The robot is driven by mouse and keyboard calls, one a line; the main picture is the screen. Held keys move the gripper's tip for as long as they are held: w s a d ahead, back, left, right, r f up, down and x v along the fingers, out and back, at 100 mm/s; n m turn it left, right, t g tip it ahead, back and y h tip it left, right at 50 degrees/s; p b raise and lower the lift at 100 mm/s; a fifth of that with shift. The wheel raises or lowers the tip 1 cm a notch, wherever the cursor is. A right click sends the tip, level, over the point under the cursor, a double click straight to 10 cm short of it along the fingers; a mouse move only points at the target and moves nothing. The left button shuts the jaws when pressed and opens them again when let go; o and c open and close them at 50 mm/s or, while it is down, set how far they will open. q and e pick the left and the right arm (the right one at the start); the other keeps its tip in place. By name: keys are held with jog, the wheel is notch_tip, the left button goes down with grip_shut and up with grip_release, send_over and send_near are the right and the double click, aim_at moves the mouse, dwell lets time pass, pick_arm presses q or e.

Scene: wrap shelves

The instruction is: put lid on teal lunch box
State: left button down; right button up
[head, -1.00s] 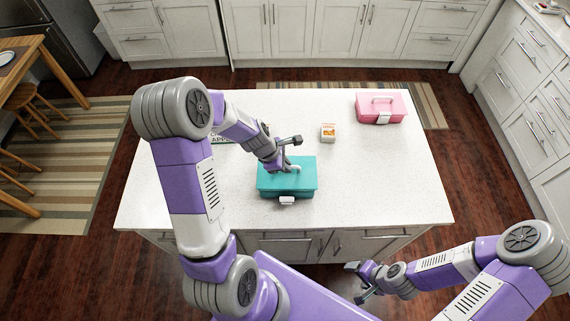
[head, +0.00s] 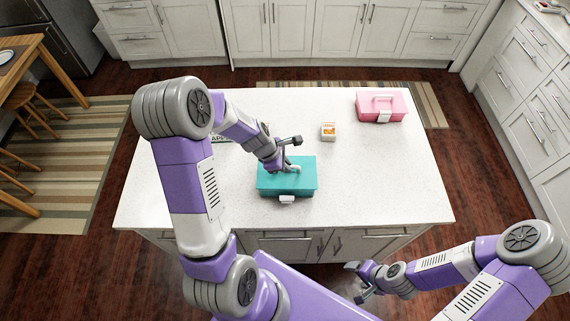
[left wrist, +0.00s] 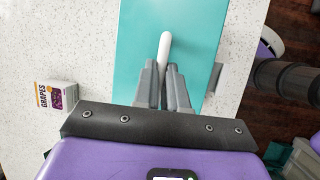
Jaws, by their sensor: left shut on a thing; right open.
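The teal lunch box (head: 287,186) stands on the white island top, near its front edge, with its white latch (head: 287,199) facing me. Its teal lid (head: 305,168) lies on top and looks level; I cannot tell whether it is fully seated. The lid also fills the middle of the left wrist view (left wrist: 200,45). My left gripper (head: 292,168) is shut on the lid's white handle (left wrist: 164,48), with a finger on each side of it. My right gripper (head: 360,282) is open and empty, off the island's front edge.
A pink lunch box (head: 382,107) stands at the back right. A small orange-and-white carton (head: 328,132) stands behind the teal box. A grapes carton (left wrist: 57,97) shows in the left wrist view. A carton lettered "APP" (head: 218,139) is partly behind my left arm. The island's right side is clear.

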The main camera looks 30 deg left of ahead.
pick_arm(q)
jog(key=shift+f+b, duration=0.65)
jog(key=shift+f, duration=0.15)
jog(key=c, duration=1.1)
grip_release()
jog(key=p+v, duration=0.2)
jog(key=v, duration=0.5)
jog(key=shift+s+a+r, duration=0.1)
jog(key=shift+s+r, duration=0.05)
jog(key=shift+r, duration=0.15)
